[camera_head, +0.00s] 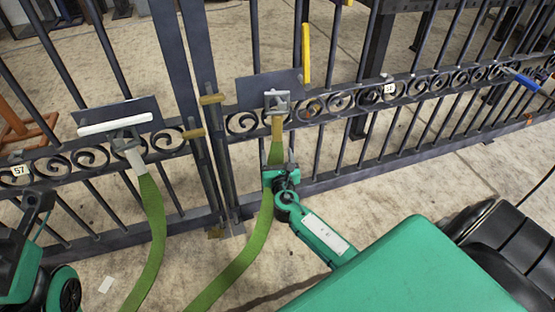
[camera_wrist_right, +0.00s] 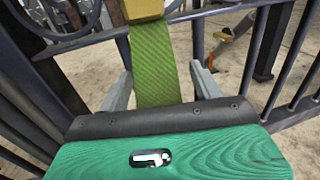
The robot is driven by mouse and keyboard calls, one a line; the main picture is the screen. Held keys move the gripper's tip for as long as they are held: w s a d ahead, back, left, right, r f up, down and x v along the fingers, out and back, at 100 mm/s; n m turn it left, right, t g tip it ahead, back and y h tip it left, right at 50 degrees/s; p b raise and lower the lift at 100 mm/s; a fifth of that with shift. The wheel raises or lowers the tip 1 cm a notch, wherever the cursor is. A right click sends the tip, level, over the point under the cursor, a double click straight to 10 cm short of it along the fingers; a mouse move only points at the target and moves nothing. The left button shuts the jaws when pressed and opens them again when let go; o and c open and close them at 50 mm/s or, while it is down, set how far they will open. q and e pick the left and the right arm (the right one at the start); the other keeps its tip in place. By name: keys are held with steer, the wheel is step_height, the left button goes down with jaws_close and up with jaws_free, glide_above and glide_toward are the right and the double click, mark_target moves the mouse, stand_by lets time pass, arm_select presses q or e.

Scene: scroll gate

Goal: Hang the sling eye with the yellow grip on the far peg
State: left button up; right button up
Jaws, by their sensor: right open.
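The sling with the yellow grip (camera_head: 277,128) is a green webbing strap whose upper end is at a grey metal fitting (camera_head: 276,101) in front of the right dark plate on the gate. Its yellow grip also shows at the top of the right wrist view (camera_wrist_right: 145,9). My right gripper (camera_head: 277,165) is just below the grip. In the right wrist view its two grey fingers (camera_wrist_right: 162,86) stand apart, with the green strap (camera_wrist_right: 153,65) passing between them. I cannot tell which peg is the far one. My left gripper's fingers do not show; only green and black arm parts are at the lower left.
A second green sling (camera_head: 152,215) with a pale grip hangs at the left plate, near a white bar (camera_head: 115,128). An upright yellow bar (camera_head: 306,52) stands by the right plate. The dark gate (camera_head: 350,165) with scrollwork spans the view. Pale floor lies beyond.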

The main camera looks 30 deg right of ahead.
stand_by(0.3)
steer(key=s+d+p+v, duration=0.1)
steer(key=d+p+v, duration=0.1)
steer(key=v, duration=0.9)
stand_by(0.4)
steer(key=shift+w+d, duration=0.1)
stand_by(1.2)
